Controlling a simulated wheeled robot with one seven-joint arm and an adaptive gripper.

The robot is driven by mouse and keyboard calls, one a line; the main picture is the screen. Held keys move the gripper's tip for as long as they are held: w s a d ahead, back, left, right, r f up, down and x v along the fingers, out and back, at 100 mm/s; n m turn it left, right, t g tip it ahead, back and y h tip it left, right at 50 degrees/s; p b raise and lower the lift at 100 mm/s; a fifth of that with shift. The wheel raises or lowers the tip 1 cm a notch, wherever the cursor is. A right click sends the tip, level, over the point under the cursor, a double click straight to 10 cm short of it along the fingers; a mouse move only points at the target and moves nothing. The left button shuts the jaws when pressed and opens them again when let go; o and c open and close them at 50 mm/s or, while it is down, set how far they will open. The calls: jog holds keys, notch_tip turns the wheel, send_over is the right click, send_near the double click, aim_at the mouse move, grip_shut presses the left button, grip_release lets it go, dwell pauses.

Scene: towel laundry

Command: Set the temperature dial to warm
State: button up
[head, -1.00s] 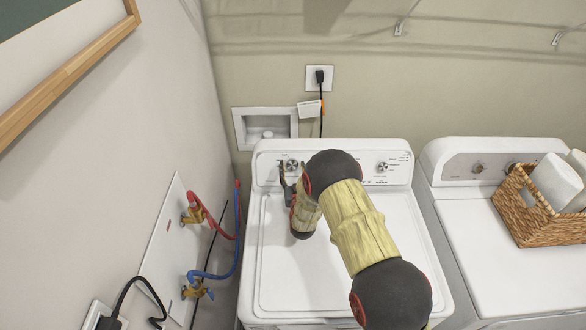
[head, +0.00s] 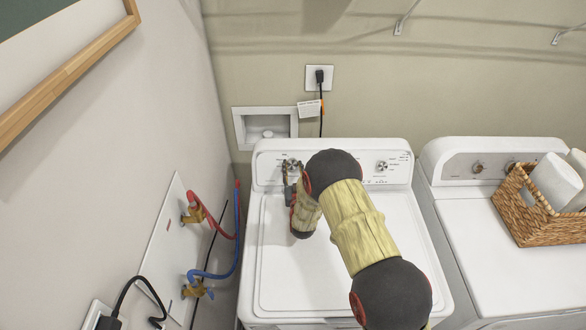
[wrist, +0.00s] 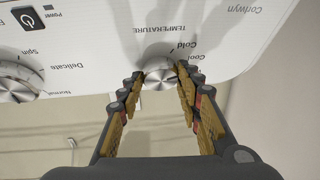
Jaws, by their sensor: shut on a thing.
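The temperature dial (wrist: 160,74) is a round silver knob on the washer's white control panel, below the upside-down words TEMPERATURE, Cold and Cool in the wrist view. My gripper (wrist: 161,79) has one finger on each side of the dial and is shut on it. The fingers have tan pads and dark links. The dial's pointer is not clear, and the fingers cover part of the nearby lettering. In the head view my gripper (head: 291,172) is at the left end of the washer panel, in front of the dial, which is mostly hidden there.
The cycle dial (wrist: 18,80) and power button (wrist: 28,18) are at the left in the wrist view. The washer lid (head: 285,275) is bare. Right of it is a dryer (head: 480,270) with a wicker basket (head: 540,225). Red and blue hoses (head: 237,225) hang at the left wall.

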jog(key=shift+a+f+m+h+b, duration=0.15)
jog(key=shift+m+h+b, duration=0.15)
jog(key=shift+m+b, duration=0.3)
jog(key=shift+b, duration=0.55)
jog(key=m+h+b, duration=0.2)
jog(key=m+b, duration=0.1)
jog(key=shift+a+f, duration=0.1)
jog(key=m+h+b, duration=0.1)
jog(key=m+b, duration=0.2)
jog(key=m, duration=0.1)
jog(key=shift+h+b, duration=0.35)
jog(key=shift+h, duration=0.05)
jog(key=shift+r+m+g+h+b, duration=0.3)
jog(key=shift+m+h+b, duration=0.3)
jog(key=shift+m, duration=0.5)
jog(key=o, duration=1.1)
jog(key=shift+o, duration=0.2)
